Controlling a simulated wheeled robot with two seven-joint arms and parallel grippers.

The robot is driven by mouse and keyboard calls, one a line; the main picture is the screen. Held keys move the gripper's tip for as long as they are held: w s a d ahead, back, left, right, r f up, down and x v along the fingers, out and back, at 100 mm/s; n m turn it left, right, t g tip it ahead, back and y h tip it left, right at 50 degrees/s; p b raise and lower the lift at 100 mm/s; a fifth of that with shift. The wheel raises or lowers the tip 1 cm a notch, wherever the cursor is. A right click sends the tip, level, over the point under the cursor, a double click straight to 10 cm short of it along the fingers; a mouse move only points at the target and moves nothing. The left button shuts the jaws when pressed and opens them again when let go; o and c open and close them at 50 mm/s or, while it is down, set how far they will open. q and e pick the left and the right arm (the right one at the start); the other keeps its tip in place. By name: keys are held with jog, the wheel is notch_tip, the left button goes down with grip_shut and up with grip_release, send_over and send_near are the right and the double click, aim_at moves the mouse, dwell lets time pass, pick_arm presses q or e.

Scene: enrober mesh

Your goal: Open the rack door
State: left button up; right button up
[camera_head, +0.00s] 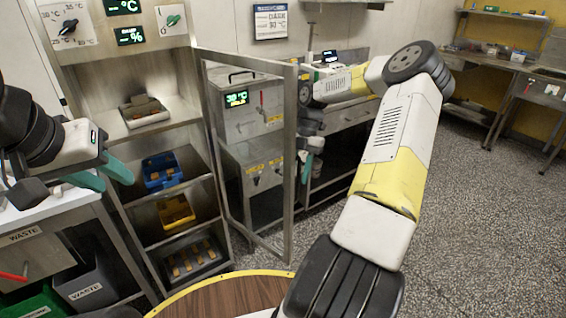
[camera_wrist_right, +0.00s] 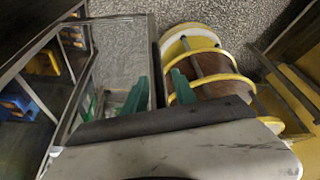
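The rack (camera_head: 113,128) stands at left with open shelves. Its door (camera_head: 290,165), a metal frame with a clear pane, stands swung well away from the rack front, hinged on the rack's right side. My right gripper (camera_head: 303,158) is beside the door's free edge, partly hidden by it. In the right wrist view the door frame (camera_wrist_right: 154,62) runs between the two apart green fingers of this gripper (camera_wrist_right: 160,92); contact cannot be told. My left gripper (camera_head: 103,176) is open and empty, left of the rack near the waste counter.
Shelves hold a tray (camera_head: 145,119), a blue bin (camera_head: 163,184), a yellow bin (camera_head: 177,224) and a dark tray (camera_head: 222,262). A metal machine (camera_head: 243,130) shows behind the door pane. A waste bin (camera_head: 88,286) is at lower left. Speckled floor (camera_head: 480,210) is clear at right.

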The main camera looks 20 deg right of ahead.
jog(key=v, duration=0.7)
jog(key=shift+w+r, duration=0.2)
jog(key=shift+r, duration=0.15)
jog(key=shift+s+d, duration=0.1)
jog(key=shift+d, duration=0.15)
